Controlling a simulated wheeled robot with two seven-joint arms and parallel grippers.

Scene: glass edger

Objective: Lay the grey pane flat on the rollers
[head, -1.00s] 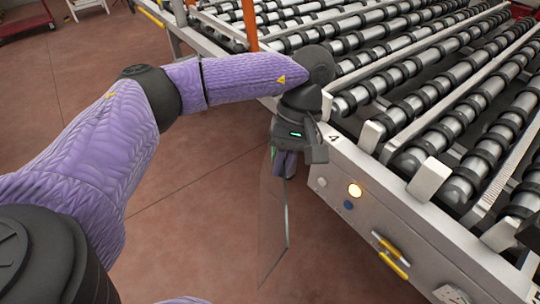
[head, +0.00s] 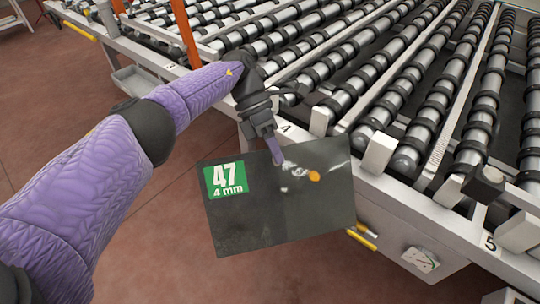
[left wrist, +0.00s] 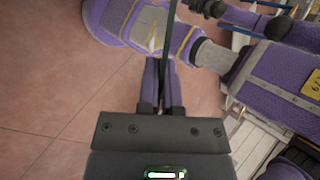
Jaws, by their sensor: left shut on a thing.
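The grey pane (head: 285,205) is a dark, glossy, see-through sheet with a green label reading 47, 4 mm. In the head view it hangs tilted in front of the conveyor's near rail, its face towards me. My left gripper (head: 277,152) is shut on its upper edge. In the left wrist view the pane shows edge-on as a thin dark line (left wrist: 169,50) between the fingers of my left gripper (left wrist: 162,85). The rollers (head: 385,105) are silver bars with black rings, behind and above the pane. My right gripper is not seen.
The near rail (head: 385,190) carries upright light blocks and a dark block (head: 485,183). An orange post (head: 185,32) stands at the back left. A control panel with a yellow handle (head: 361,240) is partly behind the pane. The visible rollers are bare.

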